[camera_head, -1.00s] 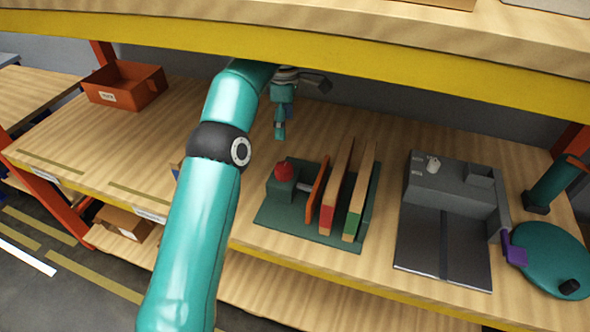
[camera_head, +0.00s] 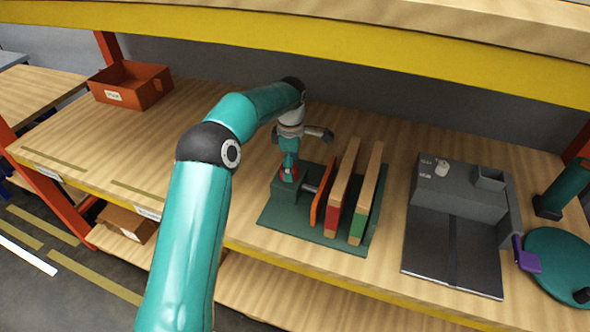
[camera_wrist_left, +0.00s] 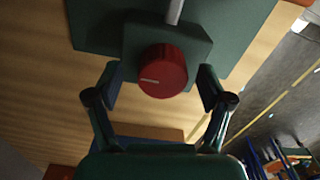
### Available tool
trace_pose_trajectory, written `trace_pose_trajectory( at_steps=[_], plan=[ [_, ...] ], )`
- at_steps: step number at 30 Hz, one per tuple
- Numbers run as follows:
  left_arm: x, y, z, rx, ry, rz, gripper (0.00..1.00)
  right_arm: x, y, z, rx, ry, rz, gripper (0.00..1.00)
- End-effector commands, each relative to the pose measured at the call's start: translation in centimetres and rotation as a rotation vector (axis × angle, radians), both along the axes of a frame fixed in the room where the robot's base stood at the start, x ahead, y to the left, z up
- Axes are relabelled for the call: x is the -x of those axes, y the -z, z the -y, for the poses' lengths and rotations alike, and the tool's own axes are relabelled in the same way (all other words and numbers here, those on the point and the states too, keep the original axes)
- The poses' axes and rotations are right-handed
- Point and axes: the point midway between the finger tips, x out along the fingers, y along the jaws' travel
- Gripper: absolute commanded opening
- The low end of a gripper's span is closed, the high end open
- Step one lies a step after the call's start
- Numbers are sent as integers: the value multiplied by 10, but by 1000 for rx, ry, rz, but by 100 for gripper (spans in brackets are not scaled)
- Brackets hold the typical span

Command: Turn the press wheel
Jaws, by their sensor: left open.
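The red press wheel (camera_wrist_left: 162,72), a round knob with a pale mark on its face, sits on a green block (camera_wrist_left: 200,43) in the left wrist view. In the head view the wheel is mostly hidden by my left gripper (camera_head: 289,172), which points down over the block (camera_head: 288,193). In the left wrist view my left gripper (camera_wrist_left: 161,88) is open. Its two fingers stand on either side of the wheel, with a visible gap on each side. A grey rod (camera_wrist_left: 175,10) runs from the block.
An orange plate (camera_head: 320,198) and two upright boards (camera_head: 343,185) with red and green ends stand right of the block on the green base (camera_head: 290,228). A dark grey machine (camera_head: 455,225), a teal disc (camera_head: 560,262) and an orange bin (camera_head: 130,88) share the bench. A shelf hangs above.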

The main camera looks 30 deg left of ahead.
Motion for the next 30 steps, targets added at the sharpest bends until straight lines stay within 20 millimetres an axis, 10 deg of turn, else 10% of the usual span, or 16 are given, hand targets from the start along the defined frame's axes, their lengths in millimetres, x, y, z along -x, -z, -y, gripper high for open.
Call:
trace_pose_trajectory(
  at_steps=[13, 24, 30],
  plan=[
    [0, 12, 0, 0, 0, 0, 80, 0, -1, 0, 0, 0, 0, 56],
    [0, 12, -1, -1, 0, 3, 20, 0, -1, 0, 0, 0, 0, 56],
    [-2, 12, 5, 1, 13, 4, 20, 0, -1, 0, 0, 0, 0, 56]
  ],
)
